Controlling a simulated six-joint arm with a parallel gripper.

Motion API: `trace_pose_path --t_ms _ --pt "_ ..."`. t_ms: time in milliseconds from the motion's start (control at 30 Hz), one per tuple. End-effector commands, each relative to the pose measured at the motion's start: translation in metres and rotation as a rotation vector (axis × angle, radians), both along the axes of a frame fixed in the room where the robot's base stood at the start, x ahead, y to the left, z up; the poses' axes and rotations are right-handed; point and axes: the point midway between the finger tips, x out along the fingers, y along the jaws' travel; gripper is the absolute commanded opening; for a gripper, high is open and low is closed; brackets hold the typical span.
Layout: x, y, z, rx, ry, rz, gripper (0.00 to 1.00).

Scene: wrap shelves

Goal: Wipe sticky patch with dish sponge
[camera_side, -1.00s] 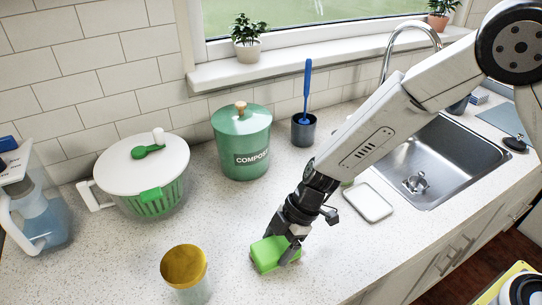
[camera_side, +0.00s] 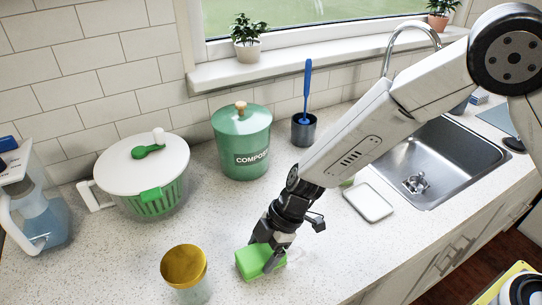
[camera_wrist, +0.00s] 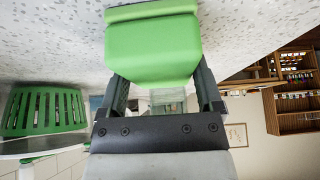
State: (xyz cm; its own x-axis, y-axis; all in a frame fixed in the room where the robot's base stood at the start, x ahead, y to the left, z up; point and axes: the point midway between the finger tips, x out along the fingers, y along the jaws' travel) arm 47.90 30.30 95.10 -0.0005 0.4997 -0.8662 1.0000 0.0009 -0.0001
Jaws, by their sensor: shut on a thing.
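My gripper (camera_side: 264,246) is shut on a green dish sponge (camera_side: 248,262), low over the speckled countertop. In the wrist view the sponge (camera_wrist: 153,48) sits between the two fingers (camera_wrist: 162,88), its far side against or very near the counter. The sponge appears to touch the counter in the side view. A faint pale, shiny mark (camera_side: 296,254) shows on the counter just right of the sponge; it may be the sticky patch. Any part of it under the sponge and gripper is hidden.
A gold-lidded jar (camera_side: 184,267) stands close to the left of the sponge. A salad spinner (camera_side: 142,175), a green compost bin (camera_side: 241,142) and a brush holder (camera_side: 303,130) stand behind. A white tray (camera_side: 368,202) and the sink (camera_side: 440,160) are to the right.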

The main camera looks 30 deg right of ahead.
Motion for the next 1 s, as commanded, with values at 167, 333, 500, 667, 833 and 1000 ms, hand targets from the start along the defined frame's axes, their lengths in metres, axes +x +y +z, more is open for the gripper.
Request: trace_pose_path --t_ms 167,333,500,667,833,1000 --pt "0.000 -0.018 0.000 -0.002 0.002 -0.003 0.29" --pt "0.000 -0.033 0.000 -0.002 0.000 -0.002 0.29" --pt "0.000 -0.049 0.000 -0.002 0.001 -0.003 0.29" --pt "0.000 -0.063 0.000 -0.002 0.002 -0.002 0.29" --pt "0.000 -0.078 0.000 -0.002 0.001 -0.003 0.29" --pt "0.000 -0.094 0.000 -0.002 0.001 -0.003 0.29"
